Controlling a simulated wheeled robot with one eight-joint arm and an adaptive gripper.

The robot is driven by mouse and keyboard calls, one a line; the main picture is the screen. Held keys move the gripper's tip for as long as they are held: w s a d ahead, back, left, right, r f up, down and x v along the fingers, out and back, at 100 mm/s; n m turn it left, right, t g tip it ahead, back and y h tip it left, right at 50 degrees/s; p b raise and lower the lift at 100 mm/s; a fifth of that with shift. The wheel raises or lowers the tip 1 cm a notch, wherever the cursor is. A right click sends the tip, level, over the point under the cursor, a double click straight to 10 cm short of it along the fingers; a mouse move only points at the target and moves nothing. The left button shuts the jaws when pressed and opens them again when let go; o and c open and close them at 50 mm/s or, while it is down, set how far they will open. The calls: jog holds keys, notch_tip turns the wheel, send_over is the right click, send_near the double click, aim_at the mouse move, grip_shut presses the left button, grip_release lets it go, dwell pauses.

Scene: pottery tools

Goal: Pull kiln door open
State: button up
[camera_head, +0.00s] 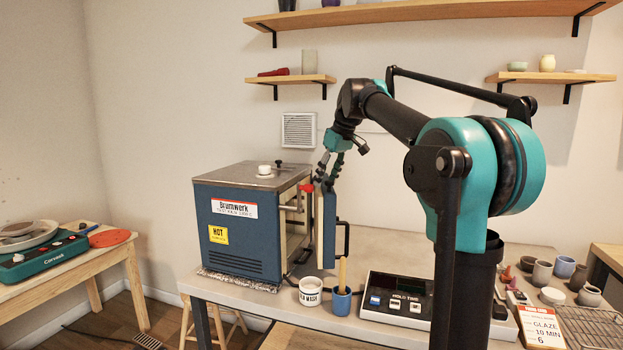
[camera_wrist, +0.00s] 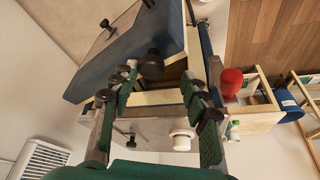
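The kiln (camera_head: 233,225) is a blue box with a grey top on the workbench. Its blue door (camera_head: 328,228) is at the right side and stands ajar, with a pale gap between it and the body. A black bar handle (camera_head: 347,240) is on the door's outer face. A red knob (camera_head: 306,188) is by the door's upper edge; it also shows in the wrist view (camera_wrist: 232,80). My gripper (camera_head: 322,178) is at the top of the door. In the wrist view my gripper (camera_wrist: 160,80) has its fingers apart, with nothing clearly held; exact contact is unclear.
A white mug (camera_head: 310,292), a blue cup (camera_head: 341,301) with a wooden tool and a control box (camera_head: 398,300) stand below the door. Pots (camera_head: 564,267) are at the right. A pottery wheel (camera_head: 40,252) is on a separate table at the left.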

jog(key=shift+a+m, duration=0.8)
jog(key=shift+a, duration=1.1)
jog(key=v, duration=2)
jog(key=shift+s+a, duration=0.2)
jog(key=shift+s, duration=0.15)
jog(key=shift+f, duration=0.1)
jog(key=shift+c, duration=0.6)
